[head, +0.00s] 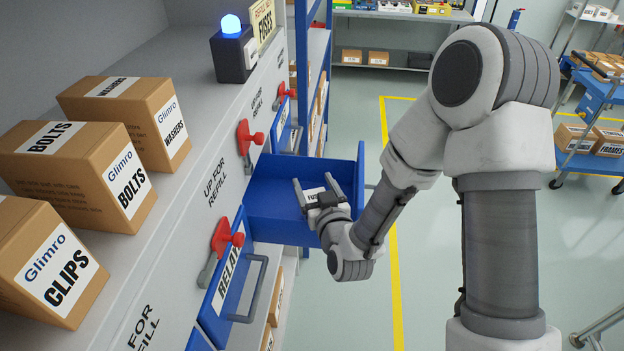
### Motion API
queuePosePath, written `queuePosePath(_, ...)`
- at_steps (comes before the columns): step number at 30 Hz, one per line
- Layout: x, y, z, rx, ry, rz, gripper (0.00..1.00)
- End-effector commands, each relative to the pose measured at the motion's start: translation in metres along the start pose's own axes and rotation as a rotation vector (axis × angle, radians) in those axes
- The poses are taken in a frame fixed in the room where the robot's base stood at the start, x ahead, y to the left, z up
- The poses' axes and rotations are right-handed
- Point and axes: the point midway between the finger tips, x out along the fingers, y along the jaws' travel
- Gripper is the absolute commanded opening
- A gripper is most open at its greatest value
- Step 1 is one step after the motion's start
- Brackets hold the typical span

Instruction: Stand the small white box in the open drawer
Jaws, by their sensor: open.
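The open drawer (275,186) is blue and sticks out from the grey cabinet in the middle of the head view. The small white box (313,194) shows only as a white patch with dark letters starting "FU", between the fingers of my gripper. My gripper (316,189) is over the drawer's right part, its fingers open on either side of the box. The wrist and palm hide most of the box. I cannot tell whether it rests on the drawer floor or whether a finger touches it.
Cardboard boxes labelled washers (128,112), bolts (85,172) and clips (48,258) stand on the cabinet top. Red latches (248,138) stick out from its front. A closed relay drawer (226,282) with a grey handle is nearer. A blue lamp (231,24) glows.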

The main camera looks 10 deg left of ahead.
Motion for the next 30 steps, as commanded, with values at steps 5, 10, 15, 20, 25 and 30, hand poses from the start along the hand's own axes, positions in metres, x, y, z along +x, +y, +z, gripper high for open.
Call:
queuePosePath(5, -0.033, 0.000, -0.001, 0.000, -0.002, 0.000, 0.80)
queuePosePath(10, -0.040, 0.000, -0.003, 0.002, -0.005, 0.000, 0.80)
queuePosePath(15, -0.047, 0.000, -0.002, 0.000, -0.003, 0.000, 0.80)
queuePosePath(20, -0.052, 0.000, 0.000, 0.000, -0.002, 0.000, 0.80)
queuePosePath(25, -0.054, 0.000, 0.001, 0.000, 0.000, -0.001, 0.80)
queuePosePath(30, -0.054, 0.000, 0.002, 0.000, 0.001, -0.001, 0.80)
